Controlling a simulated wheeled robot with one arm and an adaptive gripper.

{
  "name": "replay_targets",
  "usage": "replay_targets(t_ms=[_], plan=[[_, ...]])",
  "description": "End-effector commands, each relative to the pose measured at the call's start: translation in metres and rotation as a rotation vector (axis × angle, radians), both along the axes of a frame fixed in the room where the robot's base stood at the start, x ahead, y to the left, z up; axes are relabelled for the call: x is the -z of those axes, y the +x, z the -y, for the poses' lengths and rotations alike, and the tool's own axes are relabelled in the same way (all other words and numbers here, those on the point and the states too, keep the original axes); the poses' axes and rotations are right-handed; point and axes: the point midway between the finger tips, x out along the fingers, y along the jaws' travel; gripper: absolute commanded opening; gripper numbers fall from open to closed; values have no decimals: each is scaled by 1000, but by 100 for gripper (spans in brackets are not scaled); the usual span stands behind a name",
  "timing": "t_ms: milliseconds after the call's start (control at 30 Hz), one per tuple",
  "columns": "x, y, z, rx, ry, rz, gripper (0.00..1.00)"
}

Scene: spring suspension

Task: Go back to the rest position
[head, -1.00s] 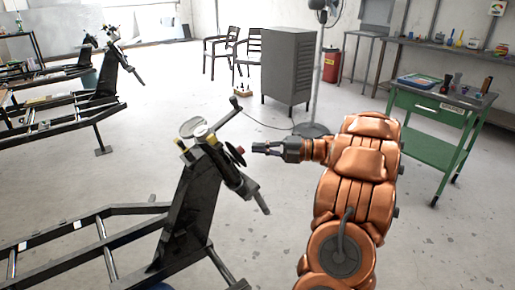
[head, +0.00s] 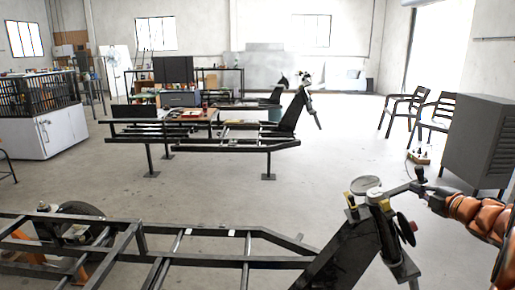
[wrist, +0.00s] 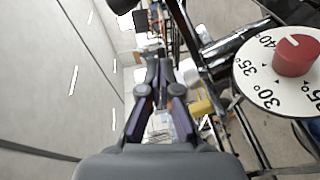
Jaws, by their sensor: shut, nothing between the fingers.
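My gripper (head: 422,190) is at the right side of the head view, at the end of my orange arm, beside the handlebar end of the near black frame (head: 345,245). In the wrist view my gripper (wrist: 160,68) points away from the camera, its two dark fingers close together at the tips with nothing held. A round white dial with a red knob (wrist: 295,55) and angle marks stands close on the right of the wrist view. I cannot tell whether the gripper touches the handlebar.
A second black frame (head: 200,143) stands on legs further back. A grey cabinet (head: 480,140) and dark chairs (head: 435,115) are at the right. A white cabinet (head: 50,128) stands at the left. The floor (head: 345,160) between is clear.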

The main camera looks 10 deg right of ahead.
Motion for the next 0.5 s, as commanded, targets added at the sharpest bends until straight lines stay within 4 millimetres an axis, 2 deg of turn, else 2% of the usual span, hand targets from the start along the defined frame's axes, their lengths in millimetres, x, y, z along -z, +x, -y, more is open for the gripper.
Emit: replay_targets(t_ms=[100, 233, 367, 500], plan=[[-9, 14, -5, 136, 51, -36, 0], [-14, 16, -9, 294, 129, -79, 0], [-9, 7, -18, 449, 224, -136, 0], [3, -12, -36, 603, 338, -209, 0]])
